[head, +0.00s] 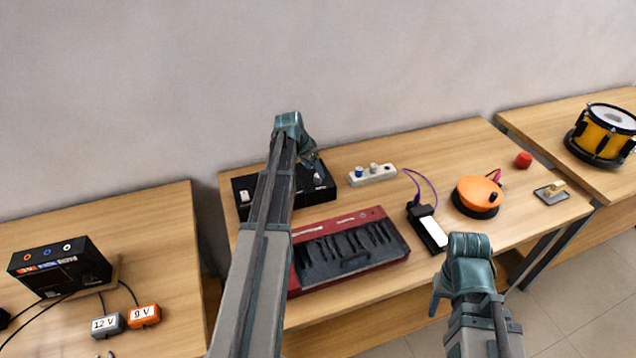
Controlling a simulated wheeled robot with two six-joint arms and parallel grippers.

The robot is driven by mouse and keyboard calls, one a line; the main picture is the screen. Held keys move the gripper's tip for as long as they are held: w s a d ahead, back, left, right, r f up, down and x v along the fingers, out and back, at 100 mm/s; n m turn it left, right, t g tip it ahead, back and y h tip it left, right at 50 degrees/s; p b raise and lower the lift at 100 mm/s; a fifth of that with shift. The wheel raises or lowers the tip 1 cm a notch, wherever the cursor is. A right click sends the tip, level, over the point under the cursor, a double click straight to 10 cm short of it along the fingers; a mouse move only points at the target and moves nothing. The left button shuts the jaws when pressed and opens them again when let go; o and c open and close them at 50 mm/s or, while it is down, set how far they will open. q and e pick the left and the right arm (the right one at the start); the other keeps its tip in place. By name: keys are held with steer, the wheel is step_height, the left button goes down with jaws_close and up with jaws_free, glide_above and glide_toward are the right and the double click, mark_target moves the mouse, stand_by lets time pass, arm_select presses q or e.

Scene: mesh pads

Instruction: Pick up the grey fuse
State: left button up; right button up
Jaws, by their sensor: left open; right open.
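A white strip (372,176) stands near the back of the middle table. It carries a small blue piece (359,172) and a small grey-beige piece (374,168), which may be the grey fuse; it is too small to be sure. My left gripper (314,163) is open above the right end of a black box (243,205), left of the white strip. My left arm hides the middle of that box. A small light knob (318,179) shows just under the gripper. My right gripper (435,305) is open, low in front of the table's front edge, with nothing seen in it.
A red keyboard (390,222) lies in front of the box. A black device with a white pad (433,232), a purple cable (431,184), an orange round unit (477,192) and a red knob (523,159) stand further right. Bare tabletop (455,145) lies behind them.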

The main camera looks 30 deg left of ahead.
mark_target(317, 175)
arm_select(q)
steer(key=b+x, duration=0.3)
steer(key=x, duration=0.1)
steer(key=shift+d+f, duration=0.1)
steer(key=shift+f, duration=0.1)
steer(key=shift+r, duration=0.1)
jaws_close()
